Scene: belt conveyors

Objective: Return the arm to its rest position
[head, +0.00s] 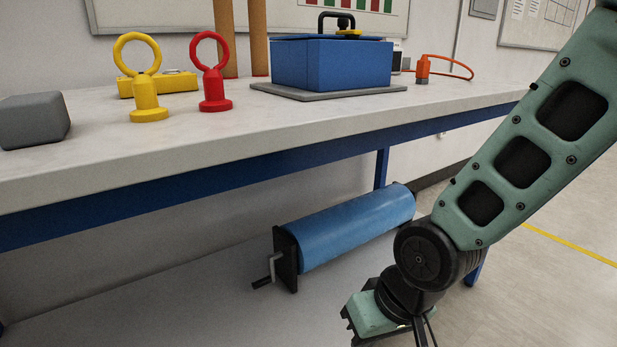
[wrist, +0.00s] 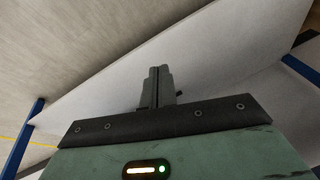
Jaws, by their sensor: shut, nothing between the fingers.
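In the wrist view my gripper (wrist: 158,84) is shut, its two fingers together with nothing between them. Behind the fingers are a pale shelf-like surface and the floor. In the head view my green arm comes down from the upper right and bends at a black joint. The green wrist end is at the bottom edge, in front of the workbench; the fingertips are not clearly visible there.
The workbench (head: 150,155) holds a grey block (head: 34,121), a yellow ring post (head: 147,100), a red ring post (head: 214,90) and a blue box (head: 331,64). A blue roller (head: 355,227) lies below, left of my arm's elbow. Open floor (head: 560,285) is at right.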

